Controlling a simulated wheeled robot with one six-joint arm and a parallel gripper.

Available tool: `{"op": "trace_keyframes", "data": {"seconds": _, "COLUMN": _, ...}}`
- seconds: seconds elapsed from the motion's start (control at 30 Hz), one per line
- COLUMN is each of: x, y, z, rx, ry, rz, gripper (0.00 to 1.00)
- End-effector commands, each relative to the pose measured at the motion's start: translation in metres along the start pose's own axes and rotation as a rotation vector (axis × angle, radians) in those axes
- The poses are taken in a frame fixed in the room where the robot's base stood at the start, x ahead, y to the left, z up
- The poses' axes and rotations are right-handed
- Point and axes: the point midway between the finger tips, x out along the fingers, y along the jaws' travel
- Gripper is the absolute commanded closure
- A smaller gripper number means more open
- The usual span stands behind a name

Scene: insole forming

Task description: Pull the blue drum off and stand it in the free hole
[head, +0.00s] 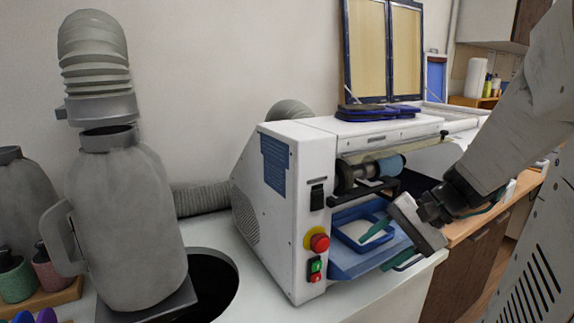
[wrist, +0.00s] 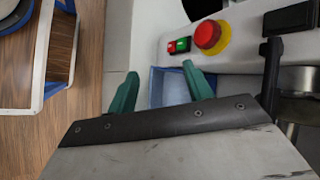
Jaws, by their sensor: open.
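The blue drum (head: 384,167) is light blue and sits on the spindle at the front of the white machine (head: 290,165). My gripper (head: 390,243) is open, with green fingertips, below and in front of the drum, near the blue tray (head: 342,238). In the wrist view, my open fingers (wrist: 160,90) have nothing between them but the machine's blue tray (wrist: 169,86) behind. I cannot make out the blue drum there. A wooden rack (head: 62,299) at the lower left holds several coloured drums, partly cut off by the frame. I cannot make out a free hole in it.
The red button (head: 320,242) stands on the machine's front; it also shows in the wrist view (wrist: 208,35). A black guard bar (head: 372,187) runs below the drum. A grey jug-like container (head: 125,220) stands between rack and machine, beside a dark round opening (head: 212,283).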

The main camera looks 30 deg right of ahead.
Motion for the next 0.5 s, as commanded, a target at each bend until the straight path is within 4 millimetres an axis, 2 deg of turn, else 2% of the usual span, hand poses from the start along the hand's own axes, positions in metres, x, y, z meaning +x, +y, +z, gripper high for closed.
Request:
{"op": "trace_keyframes", "data": {"seconds": 0.03, "x": -0.013, "y": 0.001, "z": -0.025, "rx": 0.067, "ry": 0.038, "rz": -0.122, "gripper": 0.49}}
{"op": "trace_keyframes", "data": {"seconds": 0.1, "x": -0.034, "y": -0.001, "z": -0.059, "rx": 0.126, "ry": 0.112, "rz": -0.306, "gripper": 0.49}}
{"op": "trace_keyframes", "data": {"seconds": 0.23, "x": -0.086, "y": 0.002, "z": -0.119, "rx": 0.167, "ry": 0.301, "rz": -0.61, "gripper": 0.49}}
{"op": "trace_keyframes", "data": {"seconds": 0.33, "x": -0.121, "y": 0.001, "z": -0.15, "rx": 0.145, "ry": 0.438, "rz": -0.765, "gripper": 0.49}}
{"op": "trace_keyframes", "data": {"seconds": 0.5, "x": -0.162, "y": -0.011, "z": -0.173, "rx": 0.048, "ry": 0.615, "rz": -0.907, "gripper": 0.49}}
